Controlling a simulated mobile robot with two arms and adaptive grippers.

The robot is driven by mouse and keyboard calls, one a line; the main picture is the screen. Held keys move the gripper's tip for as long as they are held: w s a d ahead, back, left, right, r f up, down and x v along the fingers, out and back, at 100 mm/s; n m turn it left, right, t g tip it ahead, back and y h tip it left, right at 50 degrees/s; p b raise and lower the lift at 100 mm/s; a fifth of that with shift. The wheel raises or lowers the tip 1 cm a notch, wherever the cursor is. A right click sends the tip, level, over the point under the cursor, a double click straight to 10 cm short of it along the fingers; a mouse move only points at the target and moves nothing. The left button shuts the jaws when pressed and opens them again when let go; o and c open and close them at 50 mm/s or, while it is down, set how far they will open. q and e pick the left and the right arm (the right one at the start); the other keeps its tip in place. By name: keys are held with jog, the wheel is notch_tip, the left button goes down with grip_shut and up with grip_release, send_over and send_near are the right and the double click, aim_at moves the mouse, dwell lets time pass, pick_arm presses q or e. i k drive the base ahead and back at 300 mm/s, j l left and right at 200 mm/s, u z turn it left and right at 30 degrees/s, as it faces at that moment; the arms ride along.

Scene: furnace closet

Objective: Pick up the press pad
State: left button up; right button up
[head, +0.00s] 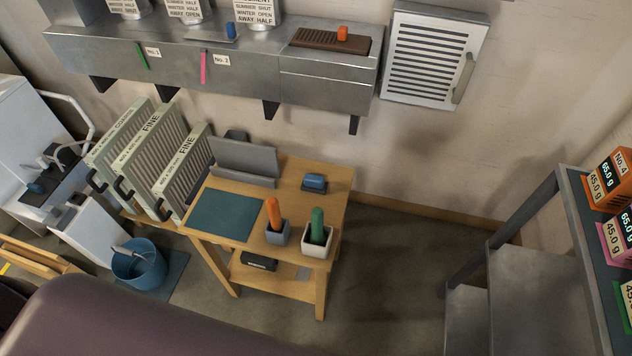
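On the small wooden table (285,171), a blue block (314,181) sits on a dark flat base at the back right. A flat teal mat (226,214) lies at the table's front left. No label shows which thing is the press pad, so I cannot tell for sure. A grey upright holder (245,158) stands at the table's back left. Two small pots stand at the front: a grey one (277,233) with an orange stick and a white one (317,240) with a green stick. Neither of my grippers is in view.
Framed filters (165,150) stand left of the table. A blue bucket (138,265) stands on the floor. A metal duct shelf (215,60) and a louvred vent (431,52) are on the wall. Metal steps (535,295) stand at right. Floor between table and steps is clear.

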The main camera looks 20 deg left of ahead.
aim_at(314, 183)
jog(key=j+z, duration=0.4)
jog(key=j, duration=0.95)
